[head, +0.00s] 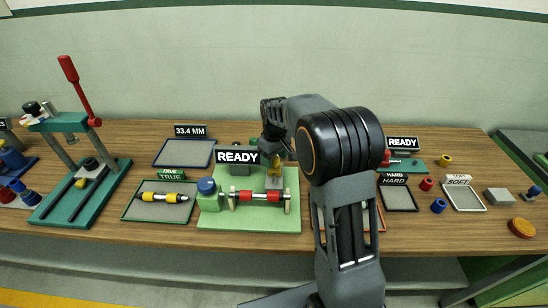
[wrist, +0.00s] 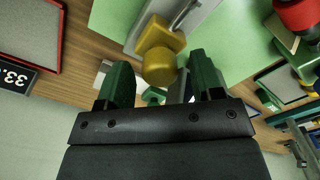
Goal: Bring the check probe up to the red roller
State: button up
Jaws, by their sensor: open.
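The red roller (head: 252,195), a red cylinder with pale end rings and a dark shaft, lies across two supports on the light green fixture plate (head: 240,220). A yellow knob (head: 274,168) on a grey block (head: 274,183), apparently the check probe, stands just behind the roller's right part. In the wrist view the yellow knob (wrist: 158,62) is joined to a grey bar with a metal rod. My gripper (wrist: 163,85) is open, its green fingers on either side of the knob's near end; contact cannot be told.
A blue knob (head: 206,186) on a green block stands left of the roller. A READY sign (head: 237,156) is behind it. A tray with a yellow-ended roller (head: 162,197) and a green press (head: 80,170) are further left. Trays and loose rings lie right.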

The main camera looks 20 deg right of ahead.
grip_shut()
dwell(0.5)
